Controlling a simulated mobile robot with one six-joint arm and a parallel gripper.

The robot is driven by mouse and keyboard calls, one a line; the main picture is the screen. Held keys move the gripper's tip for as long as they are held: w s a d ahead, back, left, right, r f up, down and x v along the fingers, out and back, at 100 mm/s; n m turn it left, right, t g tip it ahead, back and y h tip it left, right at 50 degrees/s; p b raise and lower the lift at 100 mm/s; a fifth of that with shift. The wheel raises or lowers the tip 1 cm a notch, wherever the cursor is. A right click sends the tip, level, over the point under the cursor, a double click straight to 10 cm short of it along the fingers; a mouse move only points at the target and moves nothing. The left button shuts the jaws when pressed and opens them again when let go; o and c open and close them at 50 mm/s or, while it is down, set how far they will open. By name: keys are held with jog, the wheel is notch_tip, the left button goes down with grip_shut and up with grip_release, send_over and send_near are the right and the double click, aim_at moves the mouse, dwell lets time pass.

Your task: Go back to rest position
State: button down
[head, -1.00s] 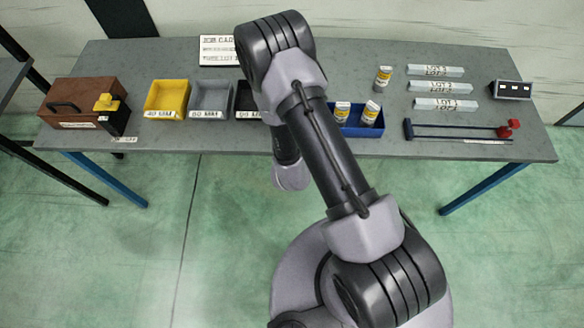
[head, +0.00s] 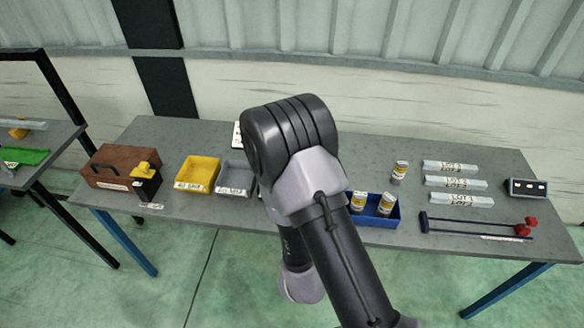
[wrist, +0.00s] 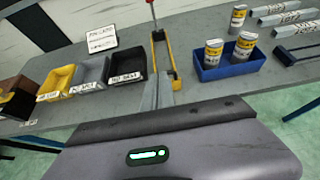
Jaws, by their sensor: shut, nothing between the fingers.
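My gripper (wrist: 158,92) shows in the wrist view as narrow grey fingers past the wide grey housing, shut with nothing between them. It points toward the table's front middle, between the black bin (wrist: 127,70) and the blue tray (wrist: 228,66). In the head view my folded arm fills the middle and hides the gripper. A yellow-and-black item with a red tip (wrist: 172,60) appears just beyond the fingers; whether they touch it I cannot tell.
Another bench (head: 50,150) stands left. Green floor lies in front.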

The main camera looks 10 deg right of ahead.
notch_tip(320, 180, up, 4)
jog(key=a+m+g+y+b, duration=0.25)
jog(key=m+b, duration=0.75)
jog(key=m, duration=0.9)
jog(key=s+r+m+g+y+b, duration=0.1)
jog(key=s+m+b, duration=0.3)
jog(key=s+m, duration=0.4)
jog(key=s+r+m+g+y+b, duration=0.2)
jog(key=s+r+m+b, duration=0.1)
jog(key=s+m, duration=0.6)
jog(key=s+a+b, duration=0.1)
jog(key=s, duration=0.2)
jog(key=shift+r+m+g+b, duration=0.25)
jog(key=shift+m+g+b, duration=0.05)
jog(key=shift+g+b, duration=0.05)
